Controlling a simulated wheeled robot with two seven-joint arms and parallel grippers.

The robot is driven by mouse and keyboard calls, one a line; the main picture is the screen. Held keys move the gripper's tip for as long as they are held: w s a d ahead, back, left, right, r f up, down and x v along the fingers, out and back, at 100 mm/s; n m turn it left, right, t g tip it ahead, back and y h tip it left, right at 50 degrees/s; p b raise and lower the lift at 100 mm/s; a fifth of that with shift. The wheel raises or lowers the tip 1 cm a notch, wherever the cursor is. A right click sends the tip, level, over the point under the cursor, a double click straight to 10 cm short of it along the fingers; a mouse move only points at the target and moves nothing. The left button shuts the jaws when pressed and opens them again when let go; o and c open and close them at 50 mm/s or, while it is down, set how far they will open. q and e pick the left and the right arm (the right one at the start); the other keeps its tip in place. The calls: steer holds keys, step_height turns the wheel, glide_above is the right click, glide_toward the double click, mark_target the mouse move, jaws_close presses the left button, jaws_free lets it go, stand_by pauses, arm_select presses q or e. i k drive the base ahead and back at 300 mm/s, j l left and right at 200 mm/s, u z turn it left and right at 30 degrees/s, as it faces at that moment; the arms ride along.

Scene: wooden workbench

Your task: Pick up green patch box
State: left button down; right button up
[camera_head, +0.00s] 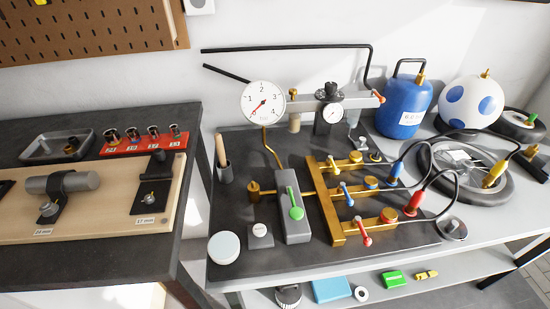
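A small bright green box (394,279), which looks like the green patch box, lies on the lower shelf under the right-hand bench. It shows near the bottom edge of the head view, right of centre. A yellow item (427,274) lies just right of it, and a white ring (361,293) lies to its left. Neither of my grippers is in view, so nothing is seen touching the box.
A light blue box (331,289) and a dark round part (288,296) share the lower shelf (460,277).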

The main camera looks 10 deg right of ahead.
mark_target(395, 280)
steer(key=z, duration=1.75)
